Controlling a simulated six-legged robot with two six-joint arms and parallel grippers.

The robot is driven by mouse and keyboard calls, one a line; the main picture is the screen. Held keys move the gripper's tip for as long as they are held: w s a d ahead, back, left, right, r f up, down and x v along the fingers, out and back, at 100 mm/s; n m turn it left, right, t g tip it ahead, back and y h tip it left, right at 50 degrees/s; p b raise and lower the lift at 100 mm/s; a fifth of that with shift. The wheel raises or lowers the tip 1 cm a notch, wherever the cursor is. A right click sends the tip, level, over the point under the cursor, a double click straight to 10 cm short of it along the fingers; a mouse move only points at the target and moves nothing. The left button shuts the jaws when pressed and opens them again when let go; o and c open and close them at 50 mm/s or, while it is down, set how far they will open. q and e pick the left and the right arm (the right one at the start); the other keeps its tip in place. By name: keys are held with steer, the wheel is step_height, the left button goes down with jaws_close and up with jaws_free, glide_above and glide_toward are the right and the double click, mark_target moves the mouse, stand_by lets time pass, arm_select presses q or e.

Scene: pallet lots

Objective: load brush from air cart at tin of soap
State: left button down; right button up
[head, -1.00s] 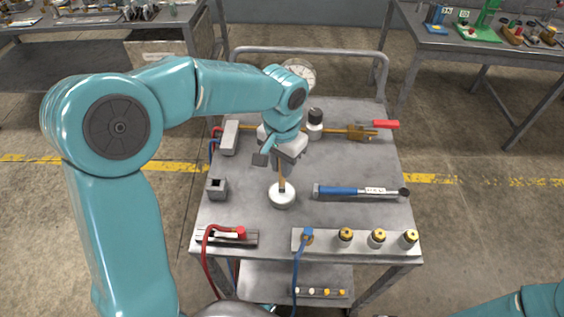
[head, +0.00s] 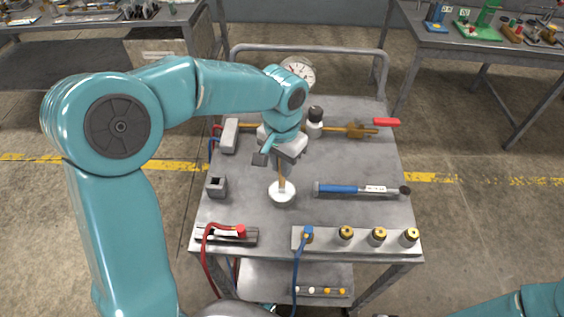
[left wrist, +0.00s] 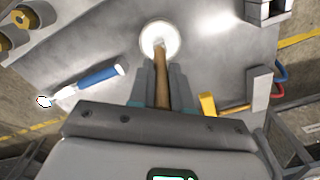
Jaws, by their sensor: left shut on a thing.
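The brush (head: 282,176) has a thin wooden handle and stands nearly upright with its lower end in the tin of soap (head: 281,196). The tin is a round white dish on the cart top. My left gripper (head: 283,160) is shut on the brush handle above the tin. In the left wrist view, the brush handle (left wrist: 162,92) runs between the fingers down to a pale head in the tin (left wrist: 160,40). How deep the bristles sit is unclear. My right gripper is out of view; only part of that arm shows at the lower right.
The cart top (head: 250,215) holds a blue-handled tool (head: 360,190) right of the tin and a small grey block (head: 217,187) to its left. A strip with several brass fittings (head: 345,236) and a red hose (head: 212,245) lie along the front. A gauge (head: 299,71) stands behind.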

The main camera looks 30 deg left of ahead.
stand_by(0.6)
arm_select(q)
step_height(320, 180, up, 7)
steer(key=p, duration=0.6)
stand_by(0.6)
